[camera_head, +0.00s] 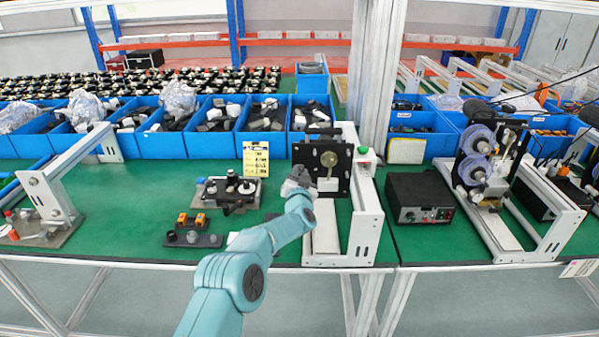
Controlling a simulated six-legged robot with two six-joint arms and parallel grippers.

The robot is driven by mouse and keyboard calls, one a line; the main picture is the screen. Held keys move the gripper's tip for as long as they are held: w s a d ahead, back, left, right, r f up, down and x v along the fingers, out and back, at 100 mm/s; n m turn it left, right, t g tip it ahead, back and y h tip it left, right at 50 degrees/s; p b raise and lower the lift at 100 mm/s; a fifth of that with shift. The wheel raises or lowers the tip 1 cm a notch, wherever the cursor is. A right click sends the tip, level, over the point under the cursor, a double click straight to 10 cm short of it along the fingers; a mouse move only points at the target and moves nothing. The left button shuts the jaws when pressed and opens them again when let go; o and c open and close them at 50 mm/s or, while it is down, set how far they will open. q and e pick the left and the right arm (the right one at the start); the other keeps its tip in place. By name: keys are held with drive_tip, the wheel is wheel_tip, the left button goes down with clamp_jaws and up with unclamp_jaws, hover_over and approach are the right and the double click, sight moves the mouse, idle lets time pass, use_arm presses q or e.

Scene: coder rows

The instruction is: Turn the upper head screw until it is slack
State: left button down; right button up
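A coder with a black square head plate (341,157) stands on a white frame in the middle of the bench. A round brass-coloured knob (329,159) sits high on the plate's face, with a pale block (327,184) below it. I cannot tell for sure whether this knob is the upper head screw. My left gripper (296,179), grey on a teal arm, is at the lower left edge of the plate, left of and below the knob. Its fingers are small and bunched, so their opening and any contact with the plate are unclear. My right gripper is not in view.
A black control box (420,199) stands right of the coder. A second coder with reels (478,158) is farther right. A black fixture (230,191) and a small block with orange parts (193,230) lie left. Blue bins (213,142) line the back.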

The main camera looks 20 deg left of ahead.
use_arm(q)
drive_tip(key=n+b, duration=0.1)
drive_tip(key=b, duration=0.1)
drive_tip(key=n+b, duration=0.2)
drive_tip(key=shift+f+n+b, duration=0.25)
drive_tip(key=shift+n+b, duration=0.05)
drive_tip(key=shift+b, duration=0.1)
drive_tip(key=c, duration=1.4)
unclamp_jaws()
drive_tip(key=shift+r+n, duration=0.15)
drive_tip(key=shift+n, duration=0.15)
drive_tip(key=shift+o, duration=1.4)
drive_tip(key=shift+r, duration=0.15)
drive_tip(key=shift+s+d+f+b, duration=0.2)
drive_tip(key=shift+s+b, duration=0.25)
drive_tip(key=shift+b, duration=0.1)
drive_tip(key=b+v, duration=0.2)
drive_tip(key=v, duration=0.2)
drive_tip(key=shift+r, duration=0.2)
drive_tip(key=shift+s+f, duration=0.1)
